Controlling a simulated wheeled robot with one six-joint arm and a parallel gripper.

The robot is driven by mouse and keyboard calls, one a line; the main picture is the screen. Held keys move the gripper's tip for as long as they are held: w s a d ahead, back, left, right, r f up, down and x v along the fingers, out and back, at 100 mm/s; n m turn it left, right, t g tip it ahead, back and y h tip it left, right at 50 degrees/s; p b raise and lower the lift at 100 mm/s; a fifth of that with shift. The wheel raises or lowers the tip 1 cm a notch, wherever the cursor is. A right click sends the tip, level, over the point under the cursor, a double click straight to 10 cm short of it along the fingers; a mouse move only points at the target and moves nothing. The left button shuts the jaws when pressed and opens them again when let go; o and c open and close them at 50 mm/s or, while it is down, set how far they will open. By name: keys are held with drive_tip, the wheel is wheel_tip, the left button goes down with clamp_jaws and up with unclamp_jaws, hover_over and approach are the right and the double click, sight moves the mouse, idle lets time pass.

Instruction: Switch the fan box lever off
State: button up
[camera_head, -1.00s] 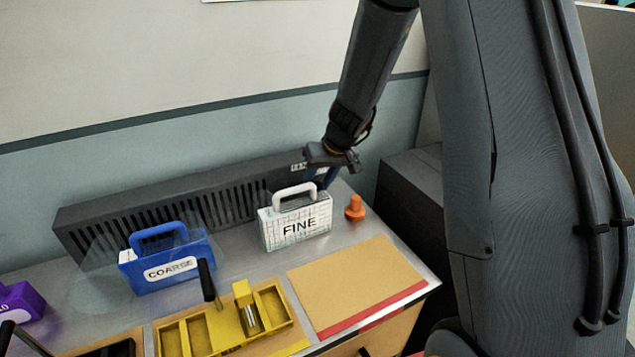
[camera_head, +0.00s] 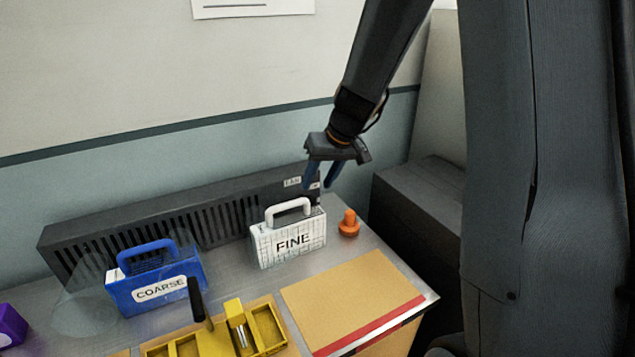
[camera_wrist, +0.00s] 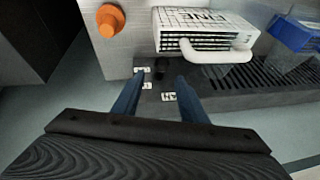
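The fan box (camera_head: 85,232) is a long dark vented box along the wall at the back of the bench, with a small white FAN label (camera_head: 292,182) near its right end. In the wrist view the box's slotted face (camera_wrist: 250,82) shows, with small white labels and a short dark knob, likely the lever (camera_wrist: 161,67), at its end. The lever's position is too dark to tell. My gripper (camera_head: 319,187) is above the box's right end. In the wrist view the blue fingers of my gripper (camera_wrist: 160,77) are apart, one on each side of the knob, with nothing held.
The white FINE module (camera_head: 290,242) stands just in front of the box's right end, beside an orange knob (camera_head: 348,224). The blue COARSE module (camera_head: 155,284) stands further left. A yellow tray (camera_head: 268,325) and tan mat (camera_head: 350,295) lie in front. A dark cabinet (camera_head: 425,205) is at right.

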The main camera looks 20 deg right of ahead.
sight(315, 200)
drive_tip(key=shift+r, duration=0.15)
drive_tip(key=c, duration=0.5)
drive_tip(key=shift+n+h, duration=0.3)
drive_tip(key=shift+n, duration=0.4)
drive_tip(key=v, duration=0.3)
drive_tip(key=s+b+v, duration=0.1)
drive_tip(key=v, duration=0.3)
drive_tip(key=b+v, duration=0.1)
drive_tip(key=v, duration=0.3)
drive_tip(key=shift+s+d, duration=0.1)
drive_tip(key=shift+s, duration=0.3)
clamp_jaws()
drive_tip(key=p+x, duration=0.1)
drive_tip(key=x, duration=0.6)
drive_tip(key=p+x, duration=0.1)
drive_tip(key=x, duration=0.6)
drive_tip(key=shift+w+a+r, duration=0.1)
drive_tip(key=shift+w+a, duration=0.05)
drive_tip(key=shift+a, duration=0.05)
drive_tip(key=s+f+b, duration=0.1)
drive_tip(key=b, duration=0.1)
drive_tip(key=shift+d+f+b, duration=0.1)
drive_tip(key=shift+f+b, duration=0.05)
drive_tip(key=shift+b, duration=0.15)
drive_tip(key=shift+r, duration=0.25)
drive_tip(key=shift+r+p, duration=0.7)
drive_tip(key=shift+r, duration=0.05)
